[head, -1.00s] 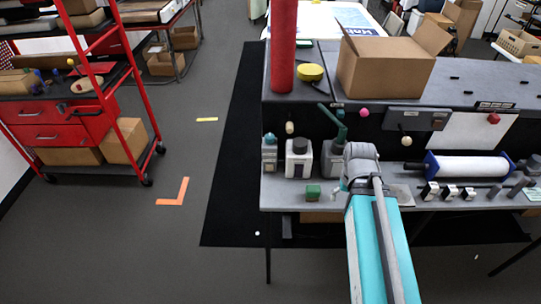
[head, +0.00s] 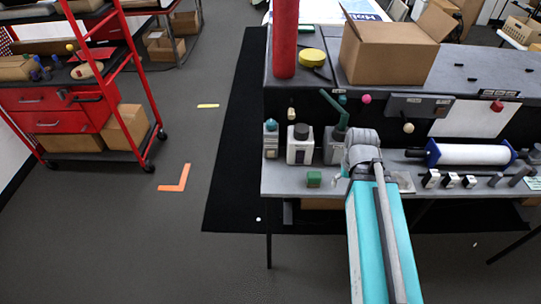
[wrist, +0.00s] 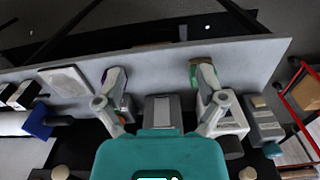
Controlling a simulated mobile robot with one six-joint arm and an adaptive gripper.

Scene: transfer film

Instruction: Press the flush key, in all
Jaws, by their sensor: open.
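My gripper (head: 352,168) is over the grey bench ledge (head: 310,184), right of the small green block (head: 314,179). In the wrist view my gripper (wrist: 156,76) is open, its fingers apart with bare ledge between the tips. The green block (wrist: 193,74) is partly behind the right finger there. A row of small black-and-white switches (head: 448,181) stands on the ledge to the right of my gripper; part of the row also shows at the left edge of the wrist view (wrist: 22,96). I cannot tell which part is the flush key.
White-and-grey bottles (head: 300,147) stand along the back of the ledge. A white roller with blue ends (head: 470,154) lies behind the switches. A red cylinder (head: 285,40) and a cardboard box (head: 390,50) stand on the upper deck.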

